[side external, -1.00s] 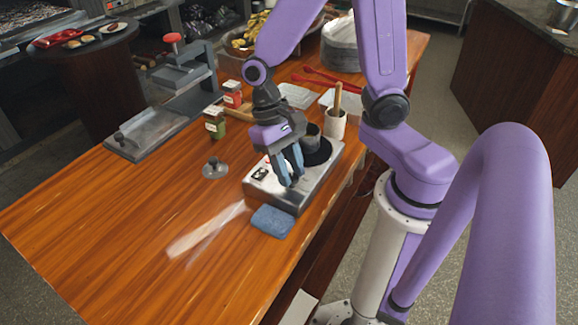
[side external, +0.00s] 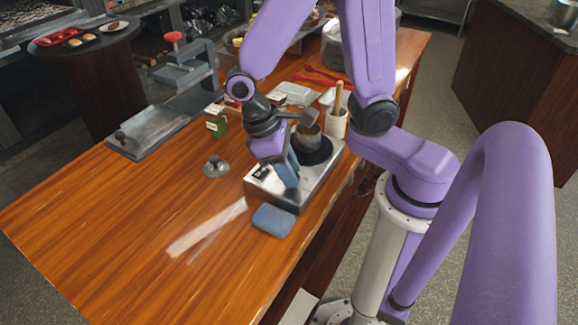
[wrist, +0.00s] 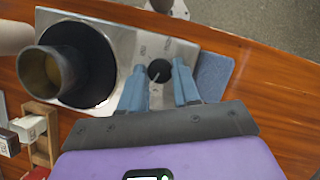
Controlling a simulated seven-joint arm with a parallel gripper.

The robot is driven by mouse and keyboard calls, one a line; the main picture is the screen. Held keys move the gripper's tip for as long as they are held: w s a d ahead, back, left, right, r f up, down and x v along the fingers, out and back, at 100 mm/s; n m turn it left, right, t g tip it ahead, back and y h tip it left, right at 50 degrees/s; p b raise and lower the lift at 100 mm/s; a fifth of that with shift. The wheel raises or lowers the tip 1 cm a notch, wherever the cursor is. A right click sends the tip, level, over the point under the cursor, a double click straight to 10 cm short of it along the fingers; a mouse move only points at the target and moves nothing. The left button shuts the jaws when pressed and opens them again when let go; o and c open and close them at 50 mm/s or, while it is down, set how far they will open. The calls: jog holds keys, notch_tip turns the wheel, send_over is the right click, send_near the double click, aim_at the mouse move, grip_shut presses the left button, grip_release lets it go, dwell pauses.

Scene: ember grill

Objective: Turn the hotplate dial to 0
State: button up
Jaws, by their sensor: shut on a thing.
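The silver hotplate (side external: 288,197) stands near the table's right edge. It also shows in the wrist view (wrist: 118,32). Its round black dial (wrist: 159,71) bears a pale pointer line, directed toward my gripper's palm in the wrist view; the small markings around it are unreadable. My gripper (wrist: 159,68) has its blue fingers down on either side of the dial and is shut on it. In the side view my gripper (side external: 291,184) hides the dial. A grey metal pot (side external: 308,138) is on the black burner; it also shows in the wrist view (wrist: 46,75).
A blue sponge (side external: 272,220) lies beside the hotplate's near end. A lidded knob-like disc (side external: 215,167) is to its left. A white crock with a wooden handle (side external: 336,123) stands behind. The front-left table is clear.

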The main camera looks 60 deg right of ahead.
jog(key=shift+a+n+t+h, duration=0.1)
jog(key=shift+n+t+h, duration=0.2)
jog(key=shift+n, duration=0.7)
jog(key=shift+a+n+t+h, duration=0.1)
jog(key=shift+n+t+h, duration=0.15)
jog(key=shift+n, duration=0.75)
jog(key=o, duration=1.1)
jog(key=shift+s, duration=0.1)
jog(key=shift+c, duration=0.2)
jog(key=v, duration=1.7)
jog(key=shift+a, duration=0.25)
jog(key=shift+r, duration=0.1)
jog(key=s+d+f+n+t+y, duration=0.3)
jog(key=s+d+f, duration=0.6)
jog(key=s, duration=0.3)
jog(key=shift+f+n, duration=0.4)
jog(key=shift+f, duration=0.1)
